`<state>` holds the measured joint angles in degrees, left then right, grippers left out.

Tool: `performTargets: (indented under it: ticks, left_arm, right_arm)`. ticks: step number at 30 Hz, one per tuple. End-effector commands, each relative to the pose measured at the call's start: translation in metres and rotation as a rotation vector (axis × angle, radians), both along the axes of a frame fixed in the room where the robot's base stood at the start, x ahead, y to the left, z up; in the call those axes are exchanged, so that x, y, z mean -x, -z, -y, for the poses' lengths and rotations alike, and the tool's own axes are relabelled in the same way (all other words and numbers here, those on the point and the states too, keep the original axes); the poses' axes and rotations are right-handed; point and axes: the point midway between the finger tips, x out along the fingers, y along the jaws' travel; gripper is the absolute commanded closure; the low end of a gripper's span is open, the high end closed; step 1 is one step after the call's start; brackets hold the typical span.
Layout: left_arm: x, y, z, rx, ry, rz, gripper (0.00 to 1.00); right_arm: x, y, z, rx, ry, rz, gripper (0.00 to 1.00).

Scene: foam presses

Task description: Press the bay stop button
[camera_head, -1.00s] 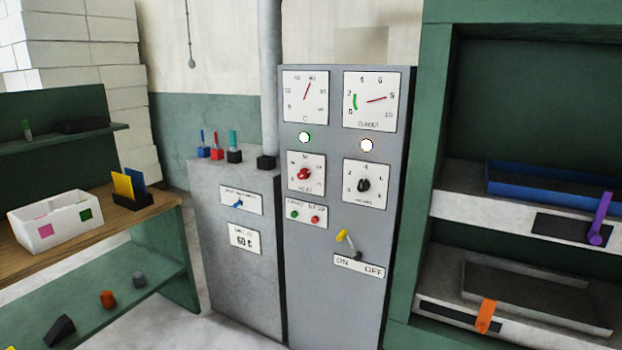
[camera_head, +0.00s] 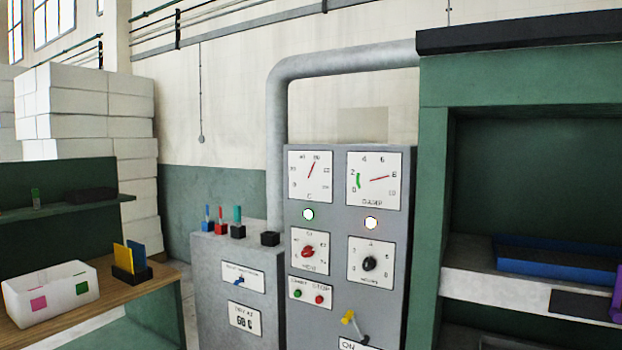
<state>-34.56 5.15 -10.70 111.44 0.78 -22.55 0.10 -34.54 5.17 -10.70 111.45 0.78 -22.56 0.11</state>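A grey control cabinet (camera_head: 340,270) stands in the middle of the head view. Low on its face is a small white plate (camera_head: 308,292) with a green button (camera_head: 298,294) on the left and a red button (camera_head: 319,299) on the right. The lettering above the red one seems to read STOP; the word above the green one is too small to read surely. Neither of my grippers shows in the view, and nothing covers the buttons.
Above the buttons are a red knob (camera_head: 308,252), a black knob (camera_head: 369,263) and two dials. A yellow-tipped lever (camera_head: 348,317) sits below right. A green press frame (camera_head: 432,200) stands close on the right, a wooden bench (camera_head: 160,290) at left.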

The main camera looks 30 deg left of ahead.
Motion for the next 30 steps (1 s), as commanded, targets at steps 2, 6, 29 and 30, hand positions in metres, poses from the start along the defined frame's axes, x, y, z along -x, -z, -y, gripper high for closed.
performTargets:
  ticks: [2, 6, 29, 30]
  left_arm:
    - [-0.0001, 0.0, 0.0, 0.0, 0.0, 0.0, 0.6]
    - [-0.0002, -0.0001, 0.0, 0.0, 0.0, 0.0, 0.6]
    - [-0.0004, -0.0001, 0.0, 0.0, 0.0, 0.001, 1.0]
    - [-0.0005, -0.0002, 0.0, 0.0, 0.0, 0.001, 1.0]
  right_arm:
    - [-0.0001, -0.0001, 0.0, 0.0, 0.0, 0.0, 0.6]
    - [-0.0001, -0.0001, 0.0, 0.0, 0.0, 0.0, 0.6]
    - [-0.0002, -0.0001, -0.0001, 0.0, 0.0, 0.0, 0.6]
    - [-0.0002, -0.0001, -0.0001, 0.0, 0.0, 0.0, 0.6]
